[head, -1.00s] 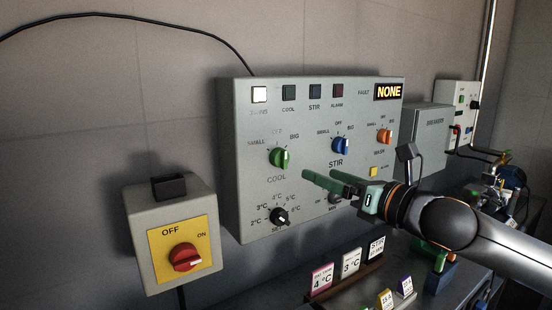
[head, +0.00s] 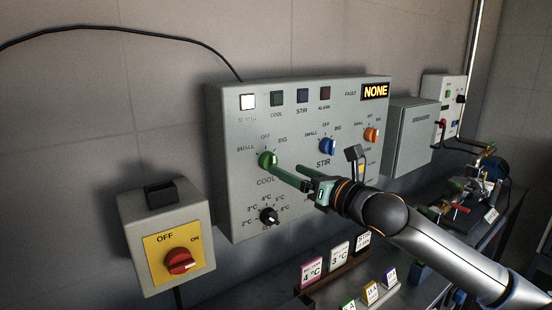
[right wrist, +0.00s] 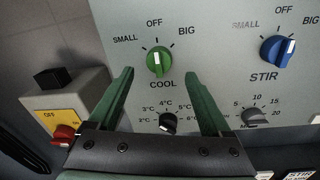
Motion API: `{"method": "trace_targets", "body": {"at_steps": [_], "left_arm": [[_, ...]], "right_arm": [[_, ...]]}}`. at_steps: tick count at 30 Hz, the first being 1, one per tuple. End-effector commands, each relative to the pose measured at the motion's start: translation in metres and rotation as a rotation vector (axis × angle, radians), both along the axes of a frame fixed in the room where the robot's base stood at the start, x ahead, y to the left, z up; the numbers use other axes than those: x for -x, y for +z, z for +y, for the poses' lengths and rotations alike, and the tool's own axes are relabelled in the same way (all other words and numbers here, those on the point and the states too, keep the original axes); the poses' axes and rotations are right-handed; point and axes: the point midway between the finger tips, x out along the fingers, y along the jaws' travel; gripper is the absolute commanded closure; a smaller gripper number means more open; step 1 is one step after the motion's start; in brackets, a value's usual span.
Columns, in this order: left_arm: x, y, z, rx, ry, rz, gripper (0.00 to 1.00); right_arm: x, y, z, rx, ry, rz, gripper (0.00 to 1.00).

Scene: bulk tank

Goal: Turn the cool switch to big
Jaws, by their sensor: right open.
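The green cool switch (head: 268,159) is a round knob on the grey control panel, marked SMALL, OFF and BIG. In the right wrist view the cool switch (right wrist: 160,59) has its white mark pointing up, at OFF. My right gripper (head: 284,168) is open with nothing between its green fingers. In the right wrist view the right gripper (right wrist: 158,74) has its fingertips to either side of the knob and a little below it. I cannot tell whether a finger touches the knob. My left gripper is not in view.
The blue stir switch (head: 327,147) and orange wash switch (head: 371,134) are to the right. The black temperature dial (head: 269,216) is below. Small label cards (head: 340,256) stand on the bench below.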

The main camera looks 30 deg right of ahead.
Motion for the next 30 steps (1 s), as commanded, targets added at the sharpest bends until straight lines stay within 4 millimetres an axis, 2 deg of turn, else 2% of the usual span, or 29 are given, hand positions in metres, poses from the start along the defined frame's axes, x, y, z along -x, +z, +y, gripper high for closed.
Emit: {"method": "trace_targets", "body": {"at_steps": [6, 12, 24, 30], "left_arm": [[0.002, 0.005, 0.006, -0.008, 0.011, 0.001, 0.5], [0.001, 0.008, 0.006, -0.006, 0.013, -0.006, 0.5], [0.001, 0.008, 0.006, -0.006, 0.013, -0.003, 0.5], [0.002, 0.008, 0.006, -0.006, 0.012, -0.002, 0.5]], "right_arm": [[-0.031, 0.002, 0.008, -0.004, 0.003, -0.001, 0.17], [-0.05, 0.001, 0.012, -0.001, 0.002, -0.001, 0.17], [-0.056, 0.0, 0.013, 0.002, 0.002, 0.0, 0.17], [-0.056, 0.0, 0.013, 0.002, 0.002, 0.0, 0.39]]}}
